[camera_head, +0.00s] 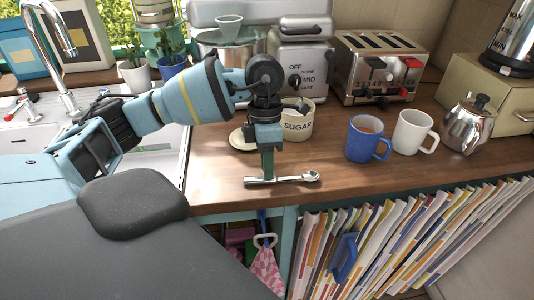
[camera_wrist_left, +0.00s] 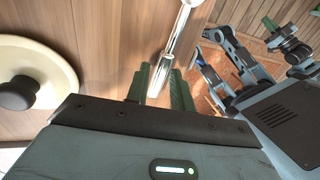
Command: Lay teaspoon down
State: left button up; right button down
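The silver teaspoon (camera_head: 298,179) lies level, low over the front part of the wooden counter (camera_head: 225,180), its bowl pointing right. I cannot tell whether it touches the wood. My left gripper (camera_head: 267,178) points straight down with its green fingers on the handle. In the left wrist view the handle (camera_wrist_left: 172,48) runs between the two fingertips (camera_wrist_left: 160,75), which look closed on it. My right arm shows at the right of the left wrist view. Its gripper (camera_wrist_left: 270,24) is small there, and its opening is unclear.
Behind the gripper stand the sugar jar (camera_head: 299,122) and its pale lid (camera_head: 238,140), with a dark knob in the wrist view (camera_wrist_left: 18,92). To the right are a blue mug (camera_head: 362,143), a white mug (camera_head: 411,132) and a metal teapot (camera_head: 468,125). The counter's front edge is close.

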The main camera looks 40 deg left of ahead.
pick_arm(q)
jog(key=shift+o, duration=0.3)
pick_arm(e)
jog(key=shift+s+f, duration=0.15)
jog(key=shift+s, duration=0.2)
pick_arm(q)
jog(key=o, duration=0.5)
jog(key=shift+r, duration=0.1)
jog(key=shift+w+a+r, duration=0.1)
jog(key=shift+w+r, duration=0.05)
jog(key=shift+r, duration=0.2)
jog(key=v, duration=0.7)
pick_arm(e)
jog(key=shift+w, duration=0.25)
jog(key=shift+s+f, duration=0.1)
jog(key=shift+s, duration=0.25)
